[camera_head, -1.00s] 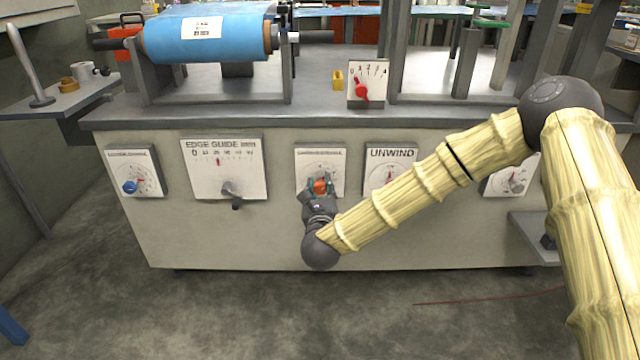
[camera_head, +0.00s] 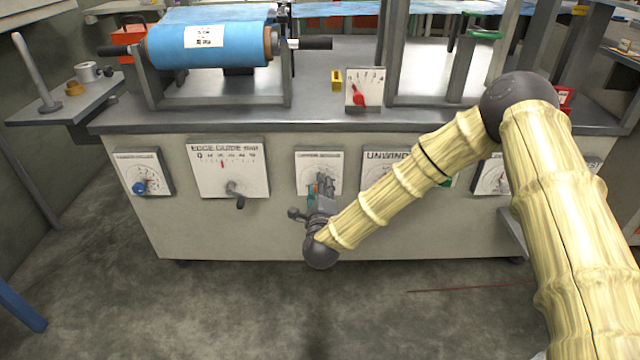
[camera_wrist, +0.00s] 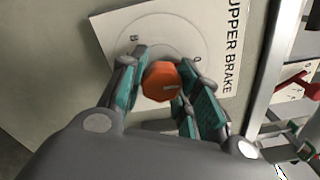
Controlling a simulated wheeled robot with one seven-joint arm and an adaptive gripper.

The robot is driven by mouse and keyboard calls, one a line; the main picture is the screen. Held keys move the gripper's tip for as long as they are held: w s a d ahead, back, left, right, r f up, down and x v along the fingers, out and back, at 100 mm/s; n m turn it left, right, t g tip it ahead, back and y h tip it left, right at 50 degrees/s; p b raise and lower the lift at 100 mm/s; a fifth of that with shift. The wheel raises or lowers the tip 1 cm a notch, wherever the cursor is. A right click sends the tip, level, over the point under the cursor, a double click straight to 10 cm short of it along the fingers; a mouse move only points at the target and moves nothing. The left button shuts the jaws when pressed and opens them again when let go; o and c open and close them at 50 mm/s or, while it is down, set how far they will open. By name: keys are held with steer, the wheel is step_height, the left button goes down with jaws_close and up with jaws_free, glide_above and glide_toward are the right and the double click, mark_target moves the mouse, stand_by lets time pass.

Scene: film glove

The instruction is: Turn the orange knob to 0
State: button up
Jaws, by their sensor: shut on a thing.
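The orange knob (camera_wrist: 162,82) sits on a white dial plate (camera_wrist: 142,24) lettered UPPER BRAKE, which appears turned sideways in the wrist view. A pale line shows on the knob's face. A 0 mark (camera_wrist: 196,59) is printed on the dial to the knob's upper right, and another character is at its upper left. My gripper (camera_wrist: 164,76) has its teal-padded fingers on both sides of the knob, shut on it. In the head view my gripper (camera_head: 319,187) is at the middle plate on the cabinet front and largely hides the knob.
Left of my gripper are the edge guide plate (camera_head: 215,183) with a grey crank and a dial with a blue knob (camera_head: 139,188). The unwind plate (camera_head: 378,160) is to the right, partly behind my arm. A red-pointer dial (camera_head: 363,86) stands on the table above.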

steer(key=shift+n, duration=0.3)
stand_by(0.4)
steer(key=o, duration=1)
steer(key=shift+s, duration=0.1)
steer(key=s, duration=1.2)
